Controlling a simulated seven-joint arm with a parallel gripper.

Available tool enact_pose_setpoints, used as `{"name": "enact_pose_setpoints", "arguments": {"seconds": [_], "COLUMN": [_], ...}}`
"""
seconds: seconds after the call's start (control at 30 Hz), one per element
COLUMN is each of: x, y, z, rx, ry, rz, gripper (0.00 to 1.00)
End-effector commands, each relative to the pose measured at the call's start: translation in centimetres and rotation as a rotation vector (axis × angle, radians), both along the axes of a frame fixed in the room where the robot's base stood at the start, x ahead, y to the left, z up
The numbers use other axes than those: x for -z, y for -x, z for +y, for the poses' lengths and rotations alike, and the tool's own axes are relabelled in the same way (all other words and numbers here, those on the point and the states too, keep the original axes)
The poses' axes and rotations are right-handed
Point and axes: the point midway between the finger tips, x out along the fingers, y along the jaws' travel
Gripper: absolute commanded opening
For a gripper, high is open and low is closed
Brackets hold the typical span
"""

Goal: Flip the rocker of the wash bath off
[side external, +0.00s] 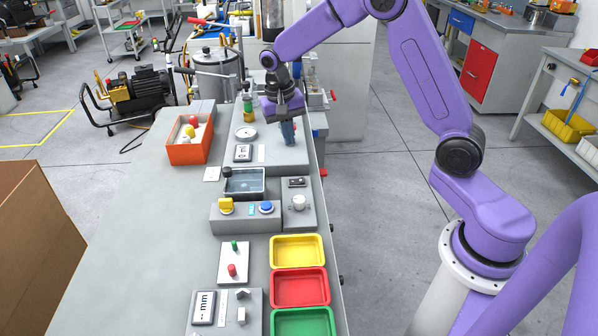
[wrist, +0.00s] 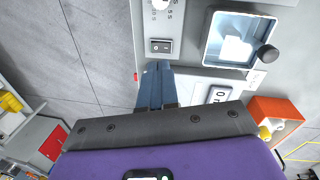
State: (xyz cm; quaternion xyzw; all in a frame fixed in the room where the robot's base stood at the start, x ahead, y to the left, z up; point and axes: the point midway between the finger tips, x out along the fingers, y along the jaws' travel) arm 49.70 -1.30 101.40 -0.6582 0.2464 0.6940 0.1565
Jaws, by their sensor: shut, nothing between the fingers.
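The wash bath is a dark-rimmed tank of clear liquid (side external: 245,181) on a grey housing; it also shows in the wrist view (wrist: 238,40). Its likely rocker is a small black switch with white marks (side external: 297,182) on the grey panel right of the tank. In the wrist view the rocker (wrist: 161,46) lies just beyond my fingertips; which side is pressed is too small to tell. My gripper (side external: 289,143) is shut and empty, its blue-grey fingers pointing down over the bench behind the rocker. The fingers also show in the wrist view (wrist: 157,66), apart from the rocker.
A round knob (side external: 298,202) sits in front of the rocker. Yellow (side external: 226,206) and blue (side external: 266,207) buttons front the bath. An orange box of balls (side external: 186,153) stands at back left. Yellow, red and green trays line the front right. The bench's left side is clear.

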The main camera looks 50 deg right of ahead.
Motion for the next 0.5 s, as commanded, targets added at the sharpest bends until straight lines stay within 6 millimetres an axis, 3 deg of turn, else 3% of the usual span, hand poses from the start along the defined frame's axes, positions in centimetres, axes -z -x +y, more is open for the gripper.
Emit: {"name": "enact_pose_setpoints", "arguments": {"seconds": [0.2,0.5], "x": [1.6,2.0], "y": [-2.2,-2.7], "z": [-3.0,-3.9], "rx": [0.163,0.208], "ry": [0.018,0.024], "rz": [0.003,0.003], "gripper": [0.00,0.00]}}
